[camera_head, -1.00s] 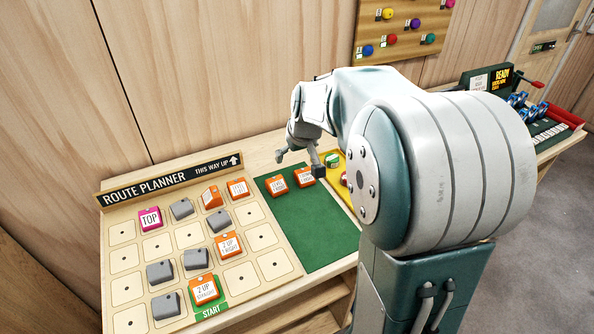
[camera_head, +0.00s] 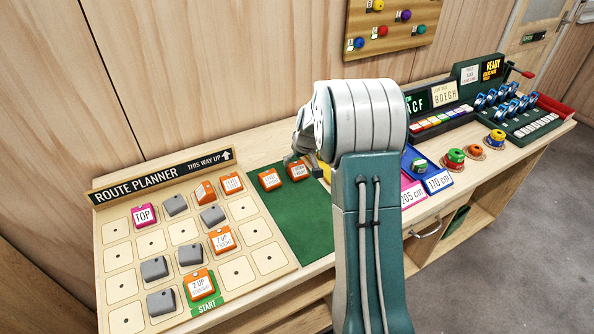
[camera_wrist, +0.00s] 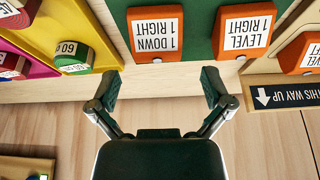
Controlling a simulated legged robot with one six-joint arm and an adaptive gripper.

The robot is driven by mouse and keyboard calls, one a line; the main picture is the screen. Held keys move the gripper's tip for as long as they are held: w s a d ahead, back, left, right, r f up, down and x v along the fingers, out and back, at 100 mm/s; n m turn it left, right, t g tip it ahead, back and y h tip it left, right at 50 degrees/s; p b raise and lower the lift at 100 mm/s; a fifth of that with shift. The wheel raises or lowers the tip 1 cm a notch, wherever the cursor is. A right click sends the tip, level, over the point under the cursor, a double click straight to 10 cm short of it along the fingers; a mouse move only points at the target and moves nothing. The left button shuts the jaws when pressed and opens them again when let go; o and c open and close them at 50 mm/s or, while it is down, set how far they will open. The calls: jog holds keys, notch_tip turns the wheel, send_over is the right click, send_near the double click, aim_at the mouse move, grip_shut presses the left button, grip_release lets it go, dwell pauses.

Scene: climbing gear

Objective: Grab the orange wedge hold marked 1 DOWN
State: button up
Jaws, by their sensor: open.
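The orange wedge hold marked 1 DOWN 1 RIGHT (camera_wrist: 155,34) lies on the green mat near its back edge. In the head view it is the right one of two orange holds there (camera_head: 298,172). The other, marked LEVEL 1 RIGHT (camera_wrist: 245,31), sits beside it, apart. My gripper (camera_wrist: 160,88) is open and empty in the wrist view. Its fingers spread below the 1 DOWN hold in the picture, with no contact visible. In the head view my gripper (camera_head: 295,158) is small, close by the 1 DOWN hold, and partly hidden by my arm.
The ROUTE PLANNER board (camera_head: 240,270) with orange, grey and pink holds stands left of the green mat (camera_head: 305,222). A yellow tray with a green 60 item (camera_wrist: 72,57) is beside the mat. The front of the mat is clear.

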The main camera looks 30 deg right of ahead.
aim_at(297, 165)
jog(key=x, duration=0.4)
jog(key=shift+w+d+f, duration=0.15)
jog(key=shift+d+f, duration=0.05)
jog(key=shift+f, duration=0.15)
jog(key=c, duration=1)
jog(key=shift+r, duration=0.1)
